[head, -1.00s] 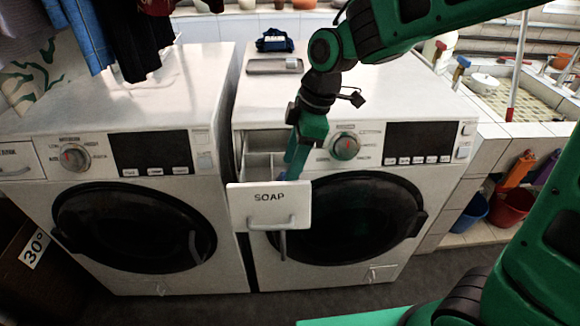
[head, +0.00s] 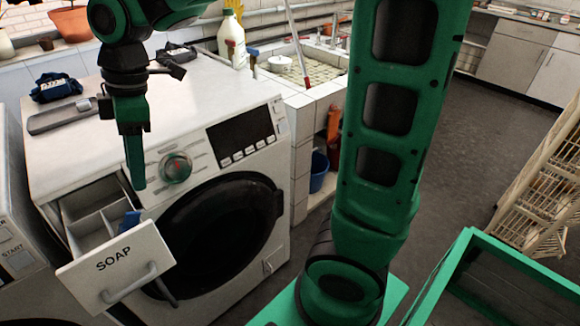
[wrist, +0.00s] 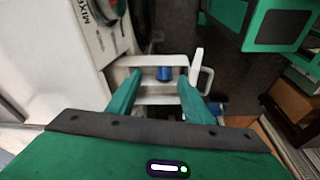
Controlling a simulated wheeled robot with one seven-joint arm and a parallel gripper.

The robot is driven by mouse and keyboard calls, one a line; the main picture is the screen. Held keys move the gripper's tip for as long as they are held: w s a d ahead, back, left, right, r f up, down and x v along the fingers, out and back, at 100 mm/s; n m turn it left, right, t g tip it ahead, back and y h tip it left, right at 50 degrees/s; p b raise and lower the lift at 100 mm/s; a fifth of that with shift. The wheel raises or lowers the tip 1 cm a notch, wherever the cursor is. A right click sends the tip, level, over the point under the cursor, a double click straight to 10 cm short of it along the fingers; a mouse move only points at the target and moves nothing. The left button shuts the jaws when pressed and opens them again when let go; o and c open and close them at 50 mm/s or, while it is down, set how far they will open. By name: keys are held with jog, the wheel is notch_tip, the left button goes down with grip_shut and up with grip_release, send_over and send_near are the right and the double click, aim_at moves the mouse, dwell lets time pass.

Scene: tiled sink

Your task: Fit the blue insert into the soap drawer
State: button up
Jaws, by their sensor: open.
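The soap drawer (head: 121,268) is pulled out of the washing machine, its white front marked SOAP. Its divided inside shows behind the front. The blue insert (head: 130,222) is in the drawer's right part, close behind the front; its lower part is hidden, so I cannot tell how deep it sits. In the wrist view the insert (wrist: 164,73) appears between my fingertips, with the drawer (wrist: 152,99) around it. My gripper (head: 138,186) points down, above the drawer's right side. In the wrist view my gripper (wrist: 157,77) has its green fingers apart with nothing held.
The washer's dial (head: 176,167) and dark door (head: 222,232) are right of the drawer. A grey tray (head: 62,115) and dark blue bundle (head: 56,87) lie on the washer top. A tiled sink (head: 318,88) stands behind right. A green frame (head: 450,275) is at lower right.

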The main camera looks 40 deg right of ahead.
jog(key=s+d+f+m, duration=0.1)
jog(key=s+d+m, duration=0.2)
jog(key=d+m, duration=0.55)
jog(key=s+d+f+m+h, duration=0.1)
jog(key=s+d+f+m, duration=0.1)
jog(key=s+d+m, duration=0.5)
jog(key=s+d+f+m+h, duration=0.1)
jog(key=s+d+f+m, duration=0.2)
jog(key=s+d+m, duration=0.3)
jog(key=s+d, duration=0.5)
jog(key=d, duration=0.3)
jog(key=shift+s+f+m+h, duration=0.25)
jog(key=shift+f+m+h, duration=0.05)
jog(key=shift+m, duration=0.05)
